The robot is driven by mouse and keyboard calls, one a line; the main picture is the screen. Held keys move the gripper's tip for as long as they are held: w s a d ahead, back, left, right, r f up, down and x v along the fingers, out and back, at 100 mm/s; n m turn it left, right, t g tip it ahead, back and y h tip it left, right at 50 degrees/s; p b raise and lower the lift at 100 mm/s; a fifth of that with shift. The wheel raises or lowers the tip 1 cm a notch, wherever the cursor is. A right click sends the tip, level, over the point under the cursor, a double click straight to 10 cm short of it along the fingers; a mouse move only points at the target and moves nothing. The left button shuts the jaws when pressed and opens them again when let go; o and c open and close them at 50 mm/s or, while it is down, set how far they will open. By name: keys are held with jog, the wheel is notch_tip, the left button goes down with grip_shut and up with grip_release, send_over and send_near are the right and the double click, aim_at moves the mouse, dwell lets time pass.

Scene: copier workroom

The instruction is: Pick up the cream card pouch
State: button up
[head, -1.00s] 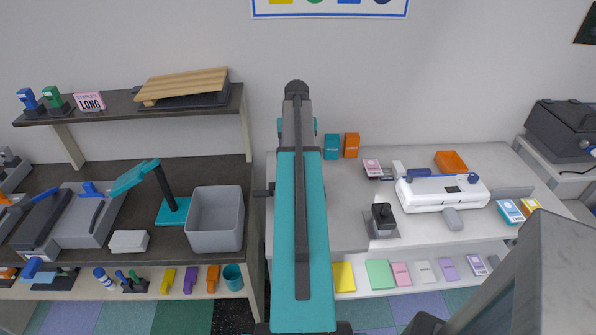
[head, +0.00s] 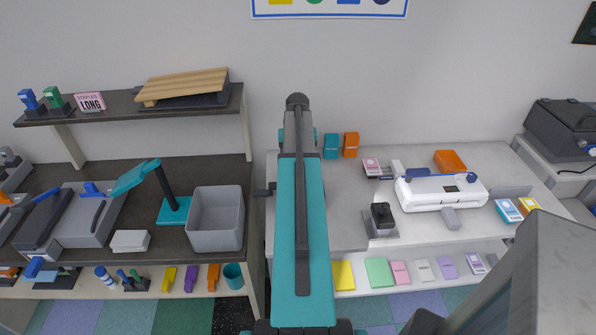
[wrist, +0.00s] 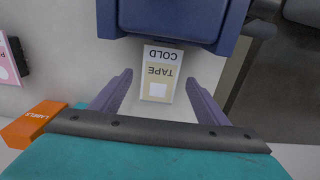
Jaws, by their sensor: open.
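A flat cream pouch-like pack (wrist: 157,90) with a white band printed COLD TAPE lies on the pale counter in the wrist view, its print upside down. It is the cream card-like thing in that view. My gripper (wrist: 160,97) is open, with one purple finger to each side of the pack and clear gaps between. The pack's end with the word COLD lies close to a dark blue block (wrist: 175,18). I cannot tell the height of the fingers above the pack. In the head view my arm hides the pack and the fingers.
An orange LABELS box (wrist: 32,124) and a pink sign on a dark stand (wrist: 9,62) are left of my gripper in the wrist view. A black stamp-like device (head: 382,216) and a white laminator (head: 440,192) stand on the counter, right of my arm. A grey bin (head: 215,218) stands left.

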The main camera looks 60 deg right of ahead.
jog(key=shift+c, duration=0.5)
jog(key=c, duration=1.1)
jog(key=shift+r, duration=0.1)
notch_tip(320, 180, up, 10)
jog(key=b, duration=0.1)
jog(key=shift+b, duration=0.35)
